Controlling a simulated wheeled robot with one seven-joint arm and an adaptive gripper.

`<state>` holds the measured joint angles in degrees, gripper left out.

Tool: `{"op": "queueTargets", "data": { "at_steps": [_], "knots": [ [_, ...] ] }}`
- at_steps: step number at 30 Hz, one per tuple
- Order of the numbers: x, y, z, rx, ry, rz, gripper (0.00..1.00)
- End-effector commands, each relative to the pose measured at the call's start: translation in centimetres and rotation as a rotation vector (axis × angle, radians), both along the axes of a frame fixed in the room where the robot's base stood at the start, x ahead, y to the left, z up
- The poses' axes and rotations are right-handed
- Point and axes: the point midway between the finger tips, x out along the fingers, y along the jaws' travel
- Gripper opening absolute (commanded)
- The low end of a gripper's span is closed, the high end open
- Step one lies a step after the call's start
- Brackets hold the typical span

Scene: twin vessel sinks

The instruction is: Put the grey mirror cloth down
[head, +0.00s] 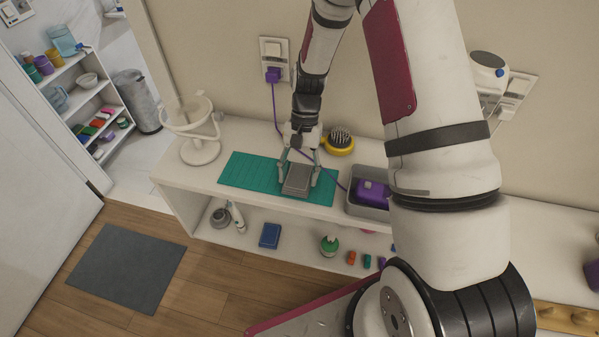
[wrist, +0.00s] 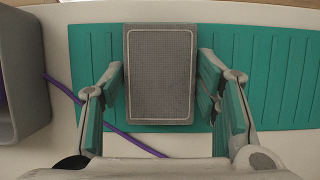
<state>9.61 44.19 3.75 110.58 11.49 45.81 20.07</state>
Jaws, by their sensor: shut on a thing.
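The grey mirror cloth (head: 298,181) is a flat grey rectangle with a pale border line. It also shows in the wrist view (wrist: 160,75), upright in the picture between the fingers. My gripper (head: 299,174) is shut on it, with one finger at each long side; it shows in the wrist view too (wrist: 162,88). The cloth is over the green mat (head: 245,171), its lower end near the mat's front edge. I cannot tell whether its underside touches the mat.
A grey bin (head: 368,211) with a purple item stands right of the mat. A yellow-backed brush (head: 339,141) lies behind it. A purple cord (wrist: 130,140) runs past the mat. A white stand (head: 200,150) is at the left. Bare mat lies left of my gripper.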

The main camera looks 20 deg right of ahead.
Motion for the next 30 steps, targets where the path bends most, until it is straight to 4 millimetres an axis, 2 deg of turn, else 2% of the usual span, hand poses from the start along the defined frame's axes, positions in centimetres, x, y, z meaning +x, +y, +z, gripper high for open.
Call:
{"op": "queueTargets", "data": {
  "at_steps": [14,15,17,30],
  "knots": [
    [0.0,0.0,-1.0,0.0,0.001,0.0,0.3],
    [0.0,0.0,-1.1,-0.001,0.002,0.001,0.64],
    [-0.1,0.0,-1.1,-0.001,0.002,0.0,0.76],
    [0.0,0.0,-0.7,-0.001,-0.001,0.0,0.76]
  ]
}}
